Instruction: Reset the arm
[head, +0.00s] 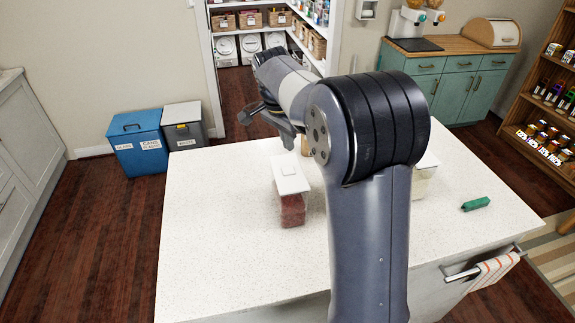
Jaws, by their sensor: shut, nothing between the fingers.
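My arm rises in front of the white speckled island (215,255) and bends to the left over its far part. My gripper (265,117) is at the arm's far end, above the island's far edge. It looks small and is partly turned away; its fingers are shut with nothing held. A clear container with red contents and a white lid (290,190) stands upright on the island below and nearer than my gripper, apart from it.
Another pale-lidded container (424,178) stands right of my arm, partly hidden by it. A green block (476,203) lies near the island's right edge. A towel (492,272) hangs on the front rail. Blue (137,142) and grey (184,126) bins stand beyond. The island's left side is clear.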

